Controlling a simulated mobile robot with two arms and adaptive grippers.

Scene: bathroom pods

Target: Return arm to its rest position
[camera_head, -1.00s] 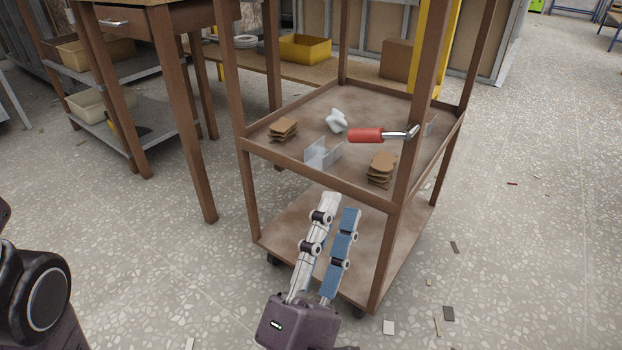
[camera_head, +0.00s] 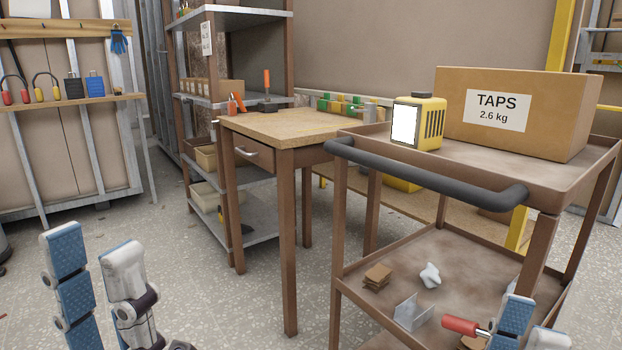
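My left gripper (camera_head: 95,252) is at the lower left, pointing up, with its two fingers apart and nothing between them. My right gripper (camera_head: 532,327) is at the lower right, in front of the brown trolley (camera_head: 345,262). Only its fingertips show, with a gap between them; the rest is cut off by the bottom edge. A red-handled tool (camera_head: 462,326) shows just left of these fingertips, over the trolley's lower shelf, and its metal end is partly hidden by them. I see nothing held in the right gripper.
A wooden table (camera_head: 287,128) with a drawer stands left of the trolley. A TAPS box (camera_head: 545,120) and a yellow lamp (camera_head: 432,120) stand on the trolley top, behind its dark handle (camera_head: 430,178). The floor (camera_head: 200,295) between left gripper and table is clear.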

